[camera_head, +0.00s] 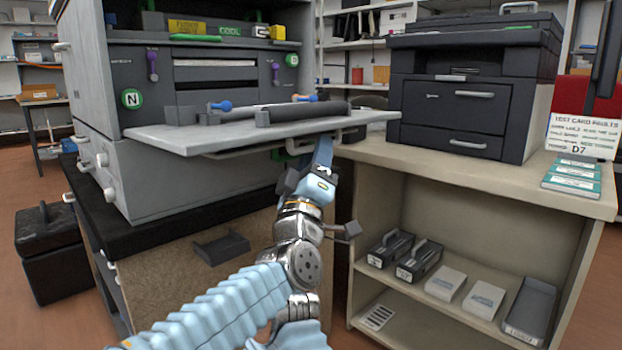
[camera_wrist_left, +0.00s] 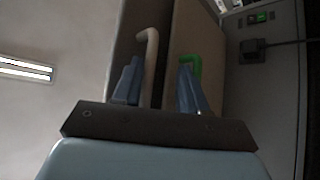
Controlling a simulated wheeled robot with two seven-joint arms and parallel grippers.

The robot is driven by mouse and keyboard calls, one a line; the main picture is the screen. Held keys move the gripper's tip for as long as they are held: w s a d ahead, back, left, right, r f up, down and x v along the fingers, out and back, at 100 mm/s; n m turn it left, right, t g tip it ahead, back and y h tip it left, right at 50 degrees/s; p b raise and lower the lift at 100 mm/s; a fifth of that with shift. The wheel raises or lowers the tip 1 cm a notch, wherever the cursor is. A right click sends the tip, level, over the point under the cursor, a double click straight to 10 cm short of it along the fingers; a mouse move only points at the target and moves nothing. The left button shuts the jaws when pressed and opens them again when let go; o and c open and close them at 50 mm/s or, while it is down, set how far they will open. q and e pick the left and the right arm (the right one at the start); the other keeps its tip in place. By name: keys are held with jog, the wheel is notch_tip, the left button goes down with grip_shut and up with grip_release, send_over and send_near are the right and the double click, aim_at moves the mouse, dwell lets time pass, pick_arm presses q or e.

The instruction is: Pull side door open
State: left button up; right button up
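The large grey printer (camera_head: 165,180) stands at the left in the head view, with a flat panel (camera_head: 220,138) folded down at its front. My left gripper (camera_head: 322,150) reaches up under the right end of this panel, and its fingertips are partly hidden there. In the left wrist view, my left gripper (camera_wrist_left: 160,88) is open, with its two blue fingers apart. A pale bar handle (camera_wrist_left: 149,62) runs between the fingers, closer to the left one; I cannot tell whether they touch. A green handle (camera_wrist_left: 192,64) is by the right finger. My right gripper is not in view.
A dark roller (camera_head: 305,112) lies on the folded-down panel. A smaller dark printer (camera_head: 465,95) stands on the beige cabinet (camera_head: 480,180), close to my left arm's right. Cartridges (camera_head: 420,260) and boxes fill its shelf. A black case (camera_head: 48,250) sits on the floor at left.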

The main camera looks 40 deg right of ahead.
pick_arm(q)
jog(key=b+v, duration=0.2)
jog(key=v, duration=1.1)
jog(key=shift+a, duration=0.15)
jog(key=shift+s+f, duration=0.1)
jog(key=shift+s, duration=0.05)
